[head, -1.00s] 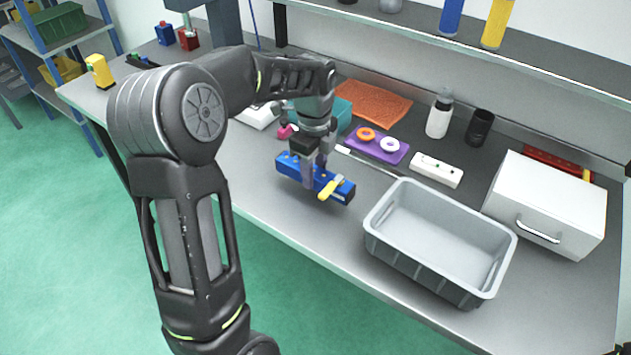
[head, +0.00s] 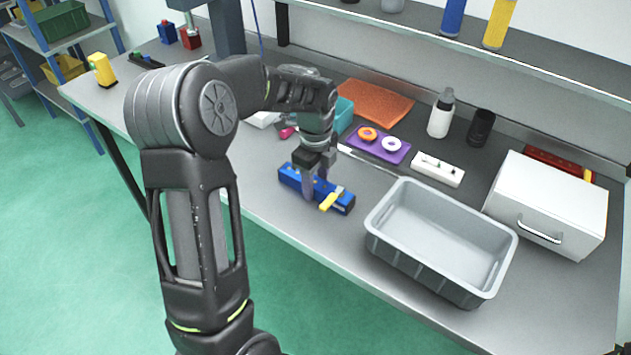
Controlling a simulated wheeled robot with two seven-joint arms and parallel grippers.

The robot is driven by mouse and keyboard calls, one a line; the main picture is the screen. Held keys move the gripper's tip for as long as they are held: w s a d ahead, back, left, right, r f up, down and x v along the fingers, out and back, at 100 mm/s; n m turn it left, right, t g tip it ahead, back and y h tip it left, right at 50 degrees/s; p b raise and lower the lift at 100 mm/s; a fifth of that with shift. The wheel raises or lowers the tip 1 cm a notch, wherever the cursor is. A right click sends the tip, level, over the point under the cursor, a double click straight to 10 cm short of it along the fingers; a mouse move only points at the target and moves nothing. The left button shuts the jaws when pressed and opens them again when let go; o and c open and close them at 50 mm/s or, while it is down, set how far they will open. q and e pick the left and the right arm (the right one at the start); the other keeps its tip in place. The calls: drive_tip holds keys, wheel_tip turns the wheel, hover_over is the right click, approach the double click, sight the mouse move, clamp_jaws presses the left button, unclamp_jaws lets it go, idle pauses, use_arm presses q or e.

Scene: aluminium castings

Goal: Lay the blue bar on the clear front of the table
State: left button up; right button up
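The blue bar (head: 290,177), with a yellow lever (head: 331,199) near its right end, is at the front part of the grey table (head: 262,198), left of the grey bin. My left gripper (head: 316,186) reaches down over the bar from above, with one finger on its near side and the other behind it. The fingers appear closed on the bar's middle, which they partly hide. The bar lies about level, at or very close to the tabletop; I cannot tell whether it touches. My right gripper does not show.
The grey bin (head: 385,243) stands close on the right. Behind are a purple tray (head: 377,148) with two rings, a thin rod (head: 372,161), a white block (head: 437,169) and an orange cloth (head: 373,102). A white drawer box (head: 548,195) is far right. Table left of the bar is clear.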

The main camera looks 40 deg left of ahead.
sight(316, 182)
use_arm(q)
drive_tip(key=shift+o, duration=1.3)
wheel_tip(316, 182, up, 12)
drive_tip(key=shift+r+b, duration=0.2)
drive_tip(key=shift+b, duration=0.1)
drive_tip(key=shift+f, duration=0.15)
